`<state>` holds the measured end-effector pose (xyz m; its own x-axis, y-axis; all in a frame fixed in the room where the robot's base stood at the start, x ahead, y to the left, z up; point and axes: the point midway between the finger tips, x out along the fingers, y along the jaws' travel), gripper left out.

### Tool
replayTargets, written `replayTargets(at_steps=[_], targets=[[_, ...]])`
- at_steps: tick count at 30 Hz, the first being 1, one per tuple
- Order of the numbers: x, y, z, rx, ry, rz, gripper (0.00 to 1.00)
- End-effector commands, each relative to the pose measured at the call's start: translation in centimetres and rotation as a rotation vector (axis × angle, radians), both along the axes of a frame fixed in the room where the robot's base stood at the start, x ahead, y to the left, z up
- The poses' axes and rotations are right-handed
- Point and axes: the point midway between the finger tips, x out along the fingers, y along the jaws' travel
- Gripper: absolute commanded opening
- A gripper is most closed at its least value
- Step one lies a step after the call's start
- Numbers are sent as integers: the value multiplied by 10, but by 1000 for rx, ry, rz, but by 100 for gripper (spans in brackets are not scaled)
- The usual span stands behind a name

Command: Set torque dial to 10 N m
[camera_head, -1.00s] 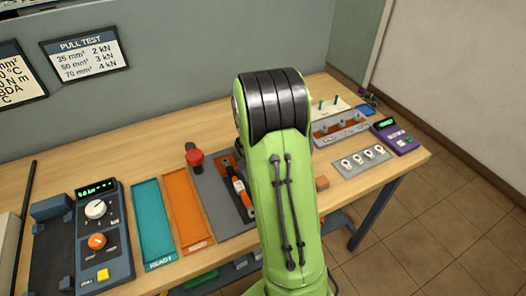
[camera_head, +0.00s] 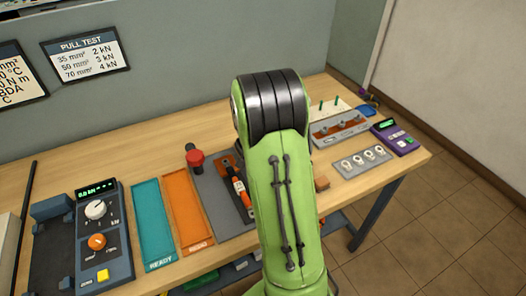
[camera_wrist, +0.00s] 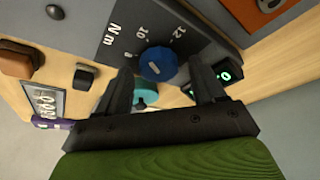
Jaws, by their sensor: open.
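The torque dial (camera_wrist: 158,64) is a round blue knob in the wrist view, on a dark panel (camera_wrist: 108,36) with white marks 8, 10, 12 and "N m". A short pale mark shows on its face; I cannot tell which number it points at. My gripper (camera_wrist: 164,82) is open, with one dark finger to each side of the dial's lower part. I cannot tell whether the fingers touch it. In the head view my green arm hides the dial and my gripper.
A small display (camera_wrist: 226,75) with a green "0" sits near the right finger. In the head view, the bench (camera_head: 140,139) holds a teal tray (camera_head: 153,222), an orange tray (camera_head: 186,207), a red knob (camera_head: 195,158) and a grey console (camera_head: 117,250) at left.

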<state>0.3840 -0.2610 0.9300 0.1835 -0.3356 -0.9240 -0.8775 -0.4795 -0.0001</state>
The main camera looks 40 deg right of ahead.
Motion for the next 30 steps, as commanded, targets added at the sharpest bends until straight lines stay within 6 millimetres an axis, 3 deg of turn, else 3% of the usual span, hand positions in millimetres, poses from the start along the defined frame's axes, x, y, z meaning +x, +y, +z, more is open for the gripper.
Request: replayTargets(at_steps=[5,18,23,30], targets=[[-3,6,19,-1,-4,2,69],[-24,46,129,-1,-4,1,69],[-28,52,145,0,-1,0,69],[-29,53,146,0,0,0,69]])
